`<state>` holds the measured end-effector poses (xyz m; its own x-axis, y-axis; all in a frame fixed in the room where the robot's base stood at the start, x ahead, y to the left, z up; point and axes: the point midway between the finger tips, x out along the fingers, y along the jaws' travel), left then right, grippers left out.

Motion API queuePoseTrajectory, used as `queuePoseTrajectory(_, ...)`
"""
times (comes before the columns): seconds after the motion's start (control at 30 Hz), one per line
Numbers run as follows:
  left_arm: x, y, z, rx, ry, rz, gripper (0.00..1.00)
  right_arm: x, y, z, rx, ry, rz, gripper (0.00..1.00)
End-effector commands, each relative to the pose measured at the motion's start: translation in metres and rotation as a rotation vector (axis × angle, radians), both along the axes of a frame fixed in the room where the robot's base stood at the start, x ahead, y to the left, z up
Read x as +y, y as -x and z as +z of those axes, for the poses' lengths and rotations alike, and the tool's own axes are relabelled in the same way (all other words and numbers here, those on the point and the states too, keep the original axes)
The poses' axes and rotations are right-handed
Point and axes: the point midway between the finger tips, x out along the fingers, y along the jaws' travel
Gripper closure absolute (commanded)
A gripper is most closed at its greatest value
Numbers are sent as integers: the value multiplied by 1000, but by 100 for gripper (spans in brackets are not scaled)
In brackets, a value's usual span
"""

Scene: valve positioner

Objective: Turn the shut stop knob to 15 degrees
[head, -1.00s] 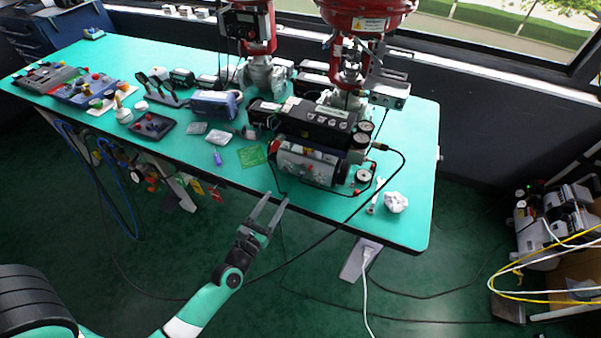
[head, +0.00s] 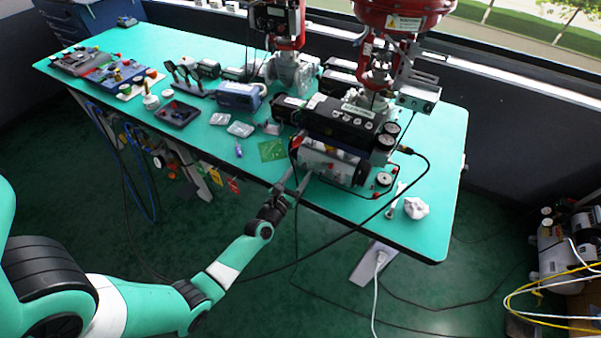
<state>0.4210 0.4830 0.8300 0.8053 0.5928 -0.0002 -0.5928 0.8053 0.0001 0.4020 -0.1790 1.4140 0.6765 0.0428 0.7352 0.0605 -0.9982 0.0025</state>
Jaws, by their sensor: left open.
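The valve positioner (head: 325,119) is a black box with a row of small pale knobs (head: 359,122) on its top, at the back right of the bench. A silver cylindrical unit (head: 330,164) with red parts sits in front of it. I cannot tell which small knob is the shut stop knob. My left gripper (head: 299,174) is open, with its two fingers pointing up at the bench's front edge, just before the left end of the silver unit. I cannot tell whether it touches anything. My right gripper is not in view.
Round gauges (head: 391,128) and a black cable (head: 425,175) are at the positioner's right. A green circuit board (head: 272,151) lies left of the silver unit. The green bench (head: 430,233) is bare at its right front corner.

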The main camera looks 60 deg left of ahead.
Motion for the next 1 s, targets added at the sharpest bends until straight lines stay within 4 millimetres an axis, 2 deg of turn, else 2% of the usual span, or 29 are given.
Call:
queuePoseTrajectory(0.2,1,-1,0,0,0,0,44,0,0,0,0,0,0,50)
queuePoseTrajectory(0.27,1,-1,0,0,0,0,53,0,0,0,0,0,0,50)
queuePoseTrajectory(0.5,0,0,0,0,0,0,96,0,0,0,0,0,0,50)
queuePoseTrajectory(0.53,0,0,0,0,0,0,100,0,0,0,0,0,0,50)
queuePoseTrajectory(1.0,0,0,0,20,-29,0,100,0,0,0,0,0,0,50)
